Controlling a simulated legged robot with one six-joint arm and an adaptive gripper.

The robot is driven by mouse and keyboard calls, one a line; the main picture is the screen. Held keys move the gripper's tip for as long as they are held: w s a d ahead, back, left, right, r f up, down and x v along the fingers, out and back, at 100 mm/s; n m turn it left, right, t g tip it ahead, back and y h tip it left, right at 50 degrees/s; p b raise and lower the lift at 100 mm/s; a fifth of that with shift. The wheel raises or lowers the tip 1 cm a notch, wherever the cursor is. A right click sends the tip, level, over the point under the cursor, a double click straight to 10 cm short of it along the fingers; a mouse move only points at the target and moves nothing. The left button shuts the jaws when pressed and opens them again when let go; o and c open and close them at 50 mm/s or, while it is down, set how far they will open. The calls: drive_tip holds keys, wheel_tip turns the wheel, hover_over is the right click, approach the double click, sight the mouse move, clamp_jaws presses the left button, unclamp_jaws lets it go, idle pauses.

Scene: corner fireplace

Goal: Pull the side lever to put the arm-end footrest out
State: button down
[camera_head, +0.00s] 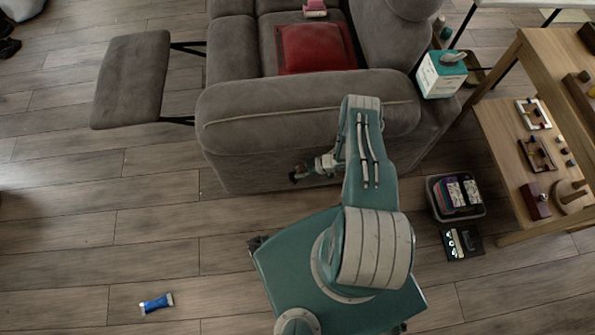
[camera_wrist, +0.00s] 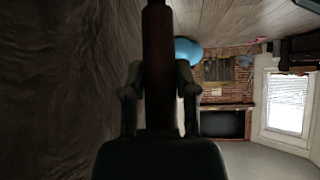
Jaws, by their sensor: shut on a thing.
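The grey sofa (camera_head: 300,105) stands with its near arm's side facing me. A padded grey footrest (camera_head: 130,80) sticks out at the left on dark metal struts, level and clear of the floor. My gripper (camera_head: 303,173) is low against the outer side of the sofa arm. In the wrist view my gripper (camera_wrist: 158,80) is shut on a brown lever (camera_wrist: 157,45), one finger on each side of it. The lever's mounting point is hidden. Grey upholstery (camera_wrist: 60,90) fills the left of the wrist view.
A red cushion (camera_head: 315,48) lies on the seat. A tissue box (camera_head: 441,74) stands by the backrest. A wooden table (camera_head: 510,130) and a bin (camera_head: 456,197) stand at right, with a dark box (camera_head: 462,243) on the floor. A blue tube (camera_head: 156,303) lies on otherwise open floor.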

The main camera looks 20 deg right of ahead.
drive_tip(key=shift+s+d+f+y, duration=0.15)
drive_tip(key=shift+d+y, duration=0.25)
drive_tip(key=shift+d, duration=0.45)
drive_tip(key=shift+c, duration=2.2)
unclamp_jaws()
drive_tip(key=shift+o, duration=0.2)
drive_tip(key=shift+d, duration=0.15)
drive_tip(key=v, duration=1.2)
